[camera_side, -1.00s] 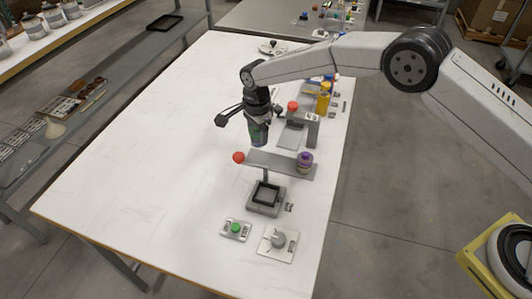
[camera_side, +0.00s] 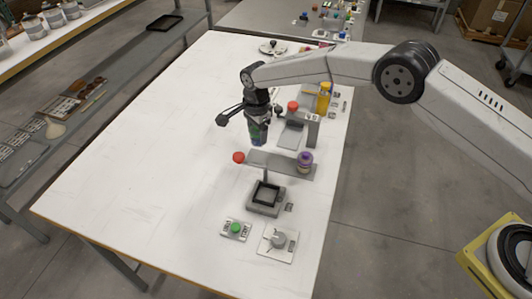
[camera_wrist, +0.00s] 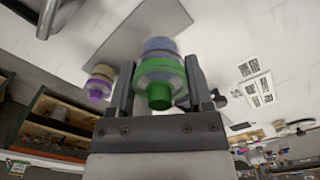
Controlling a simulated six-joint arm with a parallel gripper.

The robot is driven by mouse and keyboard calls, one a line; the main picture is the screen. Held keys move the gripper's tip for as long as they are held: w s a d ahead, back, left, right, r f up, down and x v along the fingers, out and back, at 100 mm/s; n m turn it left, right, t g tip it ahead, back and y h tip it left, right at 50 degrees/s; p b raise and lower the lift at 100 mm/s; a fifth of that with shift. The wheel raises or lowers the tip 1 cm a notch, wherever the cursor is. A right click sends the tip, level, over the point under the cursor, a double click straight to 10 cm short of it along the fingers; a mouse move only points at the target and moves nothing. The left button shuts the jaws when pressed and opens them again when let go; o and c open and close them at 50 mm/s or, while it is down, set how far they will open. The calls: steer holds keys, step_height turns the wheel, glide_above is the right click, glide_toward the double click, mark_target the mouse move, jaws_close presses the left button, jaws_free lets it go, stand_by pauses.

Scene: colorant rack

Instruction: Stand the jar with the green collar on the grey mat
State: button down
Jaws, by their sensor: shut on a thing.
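My gripper (camera_side: 257,122) is shut on the jar with the green collar (camera_side: 258,134) and holds it above the white table. In the wrist view the jar (camera_wrist: 160,72) sits between the two fingers, with its bright green collar and cap towards the camera and a bluish body beyond. A flat grey strip (camera_side: 268,162), which looks like the grey mat, lies just in front of the held jar in the side view. A jar with a purple collar (camera_side: 305,161) stands at the strip's right end. The strip (camera_wrist: 125,35) also shows in the wrist view.
A red ball knob (camera_side: 238,157) is at the strip's left end. A grey stand (camera_side: 312,130) and a yellow bottle (camera_side: 323,100) are behind to the right. A square black-rimmed holder (camera_side: 266,195), green button (camera_side: 235,228) and grey dial (camera_side: 278,240) are nearer. The left table is clear.

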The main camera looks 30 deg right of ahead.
mark_target(258, 145)
steer(key=shift+f, duration=2.65)
steer(key=shift+f, duration=0.5)
jaws_free()
steer(key=shift+r, duration=3.45)
steer(key=shift+r, duration=0.1)
